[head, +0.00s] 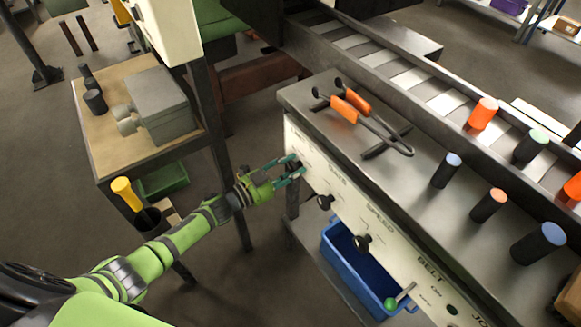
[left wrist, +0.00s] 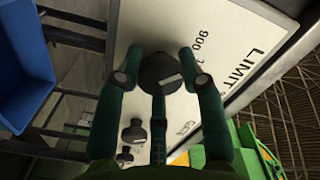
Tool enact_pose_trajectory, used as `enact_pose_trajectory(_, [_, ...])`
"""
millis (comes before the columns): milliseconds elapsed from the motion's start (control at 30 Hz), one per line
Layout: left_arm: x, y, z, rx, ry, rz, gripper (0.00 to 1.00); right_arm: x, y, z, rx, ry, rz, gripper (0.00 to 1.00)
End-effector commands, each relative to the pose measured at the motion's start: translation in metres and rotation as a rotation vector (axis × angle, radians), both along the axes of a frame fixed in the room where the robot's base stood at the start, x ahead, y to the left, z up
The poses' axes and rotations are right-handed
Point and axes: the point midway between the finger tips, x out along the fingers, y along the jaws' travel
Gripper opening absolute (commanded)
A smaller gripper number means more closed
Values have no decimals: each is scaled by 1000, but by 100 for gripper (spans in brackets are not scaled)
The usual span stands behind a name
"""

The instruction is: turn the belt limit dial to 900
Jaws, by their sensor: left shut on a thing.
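The belt limit dial (left wrist: 160,72) is a dark round knob on the pale control panel (head: 345,205). In the left wrist view it sits between my fingers, below the printed words LIMIT and 900. A small light mark shows on the dial's face, but I cannot tell which number it points at. My left gripper (head: 290,172) is shut on the dial at the panel's left end. My right gripper is not in view.
Two more black knobs (head: 325,202) (head: 362,242) stick out along the panel. A green-tipped lever (head: 391,303) is farther right. A blue bin (head: 348,272) is below. Tongs (head: 365,120) and several coloured-top billets stand or lie on the console top. A side table (head: 125,150) is left.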

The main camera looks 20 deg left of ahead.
Motion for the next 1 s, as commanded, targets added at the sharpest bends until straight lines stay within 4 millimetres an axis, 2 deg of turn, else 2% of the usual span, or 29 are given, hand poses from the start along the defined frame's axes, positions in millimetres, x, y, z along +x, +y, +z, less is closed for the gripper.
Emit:
enact_pose_trajectory(33, [-2, -5, 0, -9, 1, -11, 6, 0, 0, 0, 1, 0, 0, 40])
enact_pose_trajectory(367, [-2, -5, 1, -12, 0, -11, 6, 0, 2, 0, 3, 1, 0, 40])
enact_pose_trajectory(400, [-2, -5, 1, -12, 0, -11, 51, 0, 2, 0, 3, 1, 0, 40])
enact_pose_trajectory(433, [-2, -5, 1, -12, -1, -12, 63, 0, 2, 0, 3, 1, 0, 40])
enact_pose_trajectory(800, [-2, -1, 1, -6, 1, -3, 63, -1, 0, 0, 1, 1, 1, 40])
enact_pose_trajectory(1000, [-21, 15, -1, -4, 4, -4, 63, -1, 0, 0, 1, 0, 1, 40])
